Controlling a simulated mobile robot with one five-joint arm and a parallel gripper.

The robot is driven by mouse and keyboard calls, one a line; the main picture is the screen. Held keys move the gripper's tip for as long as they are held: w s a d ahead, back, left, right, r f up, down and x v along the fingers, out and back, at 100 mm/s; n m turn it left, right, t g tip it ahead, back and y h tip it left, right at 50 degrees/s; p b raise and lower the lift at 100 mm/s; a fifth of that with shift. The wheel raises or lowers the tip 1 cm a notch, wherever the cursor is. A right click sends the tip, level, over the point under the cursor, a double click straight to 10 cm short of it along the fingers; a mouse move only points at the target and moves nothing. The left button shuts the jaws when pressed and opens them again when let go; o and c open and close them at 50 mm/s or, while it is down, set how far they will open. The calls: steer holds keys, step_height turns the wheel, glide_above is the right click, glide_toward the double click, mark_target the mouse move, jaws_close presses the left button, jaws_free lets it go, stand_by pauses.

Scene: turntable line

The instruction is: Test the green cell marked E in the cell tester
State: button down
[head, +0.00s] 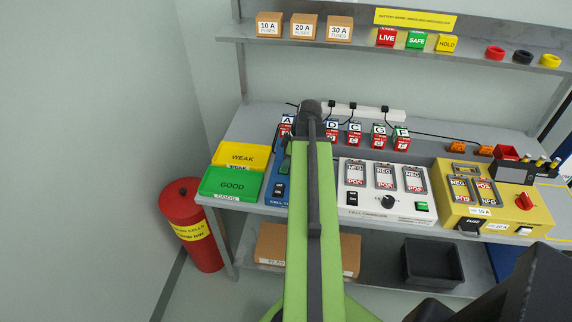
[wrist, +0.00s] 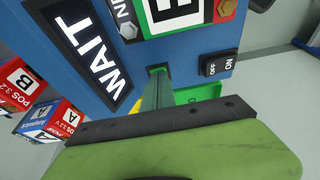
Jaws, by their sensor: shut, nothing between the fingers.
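The blue cell tester (head: 280,171) stands on the bench, partly hidden behind my arm in the head view. In the wrist view the tester (wrist: 200,50) fills the upper middle, with a WAIT panel (wrist: 87,50) and a black OFF/ON switch (wrist: 219,64). A cell marked E (wrist: 175,12) shows at the top edge, apparently in the tester's bay; only part of it is in view. My gripper (wrist: 158,82) is shut and empty, its tips close to the tester's face between the WAIT panel and the switch. Whether they touch it I cannot tell.
Cells B (wrist: 18,82) and A (wrist: 52,122) stand left in the wrist view. Other lettered cells (head: 378,137) line the bench back. Yellow WEAK (head: 242,155) and green GOOD (head: 230,184) trays lie left; a white charger (head: 385,205) and yellow unit (head: 500,205) stand right.

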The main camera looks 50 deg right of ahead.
steer(key=shift+s+a+f, duration=0.15)
steer(key=shift+s+f, duration=0.1)
steer(key=shift+f, duration=0.1)
steer(key=shift+w+f, duration=0.1)
steer(key=shift+f, duration=0.05)
step_height(320, 180, up, 6)
steer(key=p, duration=0.6)
steer(key=p+v, duration=0.8)
steer(key=shift+s+d, duration=0.2)
steer(key=shift+d, duration=0.05)
